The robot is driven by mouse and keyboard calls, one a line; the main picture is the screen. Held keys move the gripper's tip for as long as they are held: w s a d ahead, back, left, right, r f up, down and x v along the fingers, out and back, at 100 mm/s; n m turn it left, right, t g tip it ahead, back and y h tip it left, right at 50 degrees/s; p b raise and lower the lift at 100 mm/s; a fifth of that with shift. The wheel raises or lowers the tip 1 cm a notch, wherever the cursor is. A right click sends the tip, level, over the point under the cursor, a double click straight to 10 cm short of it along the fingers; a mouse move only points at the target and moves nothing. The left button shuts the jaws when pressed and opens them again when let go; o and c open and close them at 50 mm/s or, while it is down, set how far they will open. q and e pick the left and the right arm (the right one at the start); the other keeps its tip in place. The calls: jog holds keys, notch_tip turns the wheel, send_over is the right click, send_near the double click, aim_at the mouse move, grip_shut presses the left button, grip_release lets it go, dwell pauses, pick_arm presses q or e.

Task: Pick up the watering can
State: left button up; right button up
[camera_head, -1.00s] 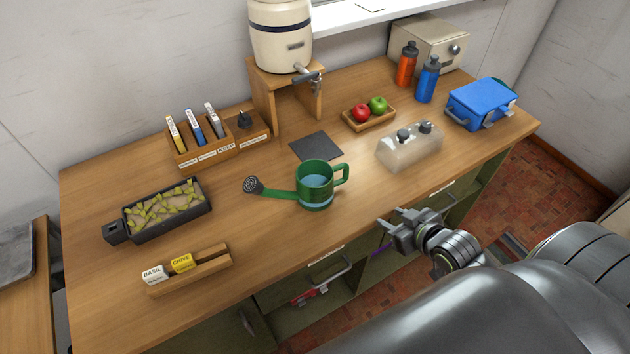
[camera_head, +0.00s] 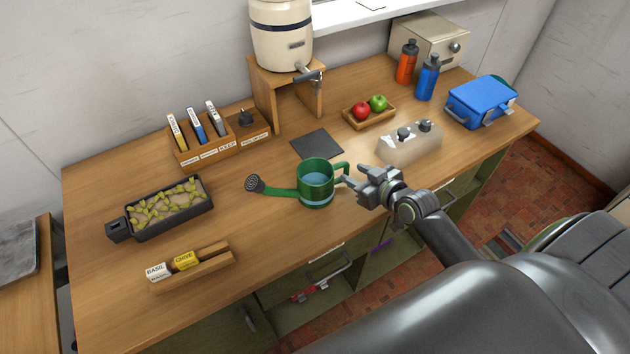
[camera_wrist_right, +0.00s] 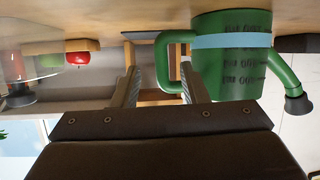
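The green watering can (camera_head: 315,188) stands upright on the wooden table, with water inside. Its spout points left and its handle (camera_head: 343,170) faces right, toward my right gripper. My right gripper (camera_head: 352,182) is open, just right of the can at handle height. In the right wrist view, which is upside down, the can (camera_wrist_right: 232,75) shows large, and its handle (camera_wrist_right: 162,62) appears between the two open fingers (camera_wrist_right: 163,88). I cannot tell whether a finger touches the handle. My left gripper is in neither view.
A dark square mat (camera_head: 317,144) lies behind the can. A planter (camera_head: 168,211) and a label rack (camera_head: 192,268) are to the left. A water dispenser (camera_head: 283,40) stands on a wooden stand at the back.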

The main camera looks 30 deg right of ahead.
aim_at(348, 171)
jog(key=shift+p+x, duration=0.35)
jog(key=shift+x, duration=0.65)
jog(key=shift+p+x, duration=0.4)
jog(key=shift+x, duration=1.65)
jog(key=shift+a, duration=0.1)
jog(key=shift+s, duration=0.1)
jog(key=shift+c, duration=0.2)
grip_shut()
